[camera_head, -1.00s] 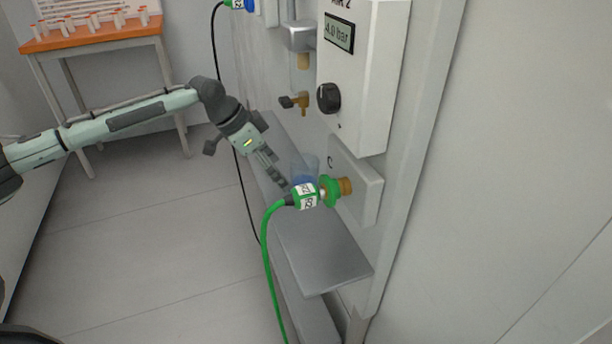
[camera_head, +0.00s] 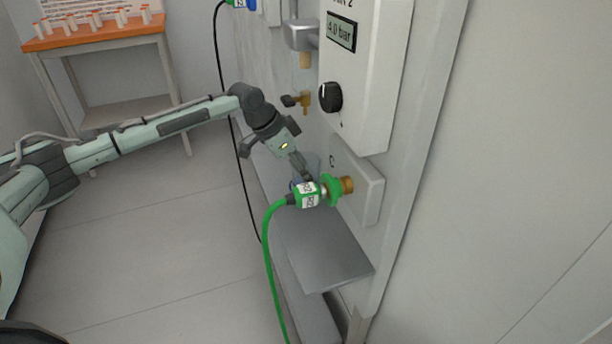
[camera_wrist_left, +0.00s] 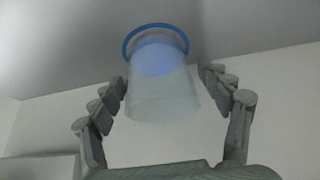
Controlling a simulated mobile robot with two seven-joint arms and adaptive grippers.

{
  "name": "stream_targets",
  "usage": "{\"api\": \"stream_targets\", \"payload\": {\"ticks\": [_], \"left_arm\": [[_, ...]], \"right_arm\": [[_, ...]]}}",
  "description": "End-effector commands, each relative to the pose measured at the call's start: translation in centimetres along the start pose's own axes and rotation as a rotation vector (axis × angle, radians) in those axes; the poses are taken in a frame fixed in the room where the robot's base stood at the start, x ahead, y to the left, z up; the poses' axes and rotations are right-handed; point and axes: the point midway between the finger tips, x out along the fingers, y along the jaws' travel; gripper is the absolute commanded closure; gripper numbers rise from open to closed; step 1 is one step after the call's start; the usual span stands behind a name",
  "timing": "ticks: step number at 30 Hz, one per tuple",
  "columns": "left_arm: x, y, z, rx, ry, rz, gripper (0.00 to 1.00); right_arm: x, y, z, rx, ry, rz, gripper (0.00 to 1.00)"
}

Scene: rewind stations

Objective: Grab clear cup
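The clear cup (camera_wrist_left: 160,90) stands between the spread fingers of my left gripper (camera_wrist_left: 163,95) in the left wrist view. It is see-through, with a blue ring and a bluish patch toward its far end. Gaps show between the cup and the fingers on both sides, so the gripper is open around it. In the head view, the left gripper (camera_head: 303,172) reaches the cup (camera_head: 313,163) on the grey shelf. The cup is largely hidden there by the gripper and the green connector. My right gripper is not in view.
A green connector (camera_head: 307,194) with a hose plugs into the wall panel right in front of the cup. A box with a knob (camera_head: 330,97) and a brass tap (camera_head: 303,102) are above. The grey shelf (camera_head: 325,262) is bare at its near end. An orange-topped table (camera_head: 95,36) stands at back left.

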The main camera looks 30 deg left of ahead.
Motion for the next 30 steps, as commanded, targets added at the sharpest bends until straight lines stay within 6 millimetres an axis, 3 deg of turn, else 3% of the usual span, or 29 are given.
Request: {"api": "stream_targets", "payload": {"ticks": [2,12,20,25,30], "left_arm": [[0.0,0.0,0.0,0.0,0.0,0.0,0.38],[0.0,0.0,0.0,0.0,0.0,0.0,0.79],[-0.3,0.0,-0.1,0.0,0.001,0.0,0.79],[-1.5,0.0,-0.9,0.001,0.003,-0.001,0.79],[-2.9,-0.1,2.4,-0.003,-0.007,-0.002,0.79]], "right_arm": [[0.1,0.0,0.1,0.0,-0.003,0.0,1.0],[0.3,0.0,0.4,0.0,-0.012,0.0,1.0],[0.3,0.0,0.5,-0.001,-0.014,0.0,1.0],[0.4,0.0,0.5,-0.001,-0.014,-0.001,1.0],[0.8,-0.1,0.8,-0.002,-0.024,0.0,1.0]]}}
